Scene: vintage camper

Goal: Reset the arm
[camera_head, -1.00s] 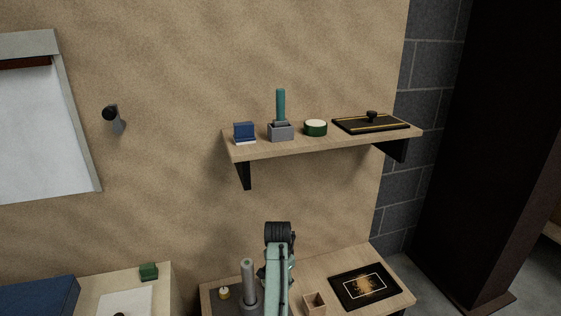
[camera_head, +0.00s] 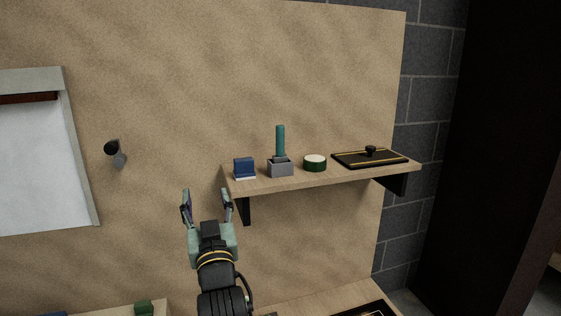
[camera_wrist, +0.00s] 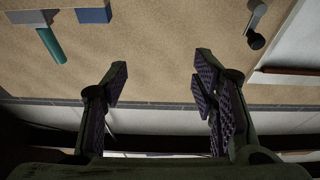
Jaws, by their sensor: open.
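My gripper (camera_head: 207,207) is open and empty in the head view, raised with its fingers pointing up, in front of the tan wall. It is just left of the wooden shelf's left end and bracket. In the wrist view the two fingers (camera_wrist: 160,88) are wide apart with nothing between them. The lower part of my arm runs out of the bottom of the head view.
The wall shelf (camera_head: 300,181) holds a blue block (camera_head: 244,167), a teal-handled tool in a grey holder (camera_head: 280,168), a round green tin (camera_head: 315,163) and a black tray (camera_head: 350,160). A wall knob (camera_head: 115,152) sits left. The wall between is clear.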

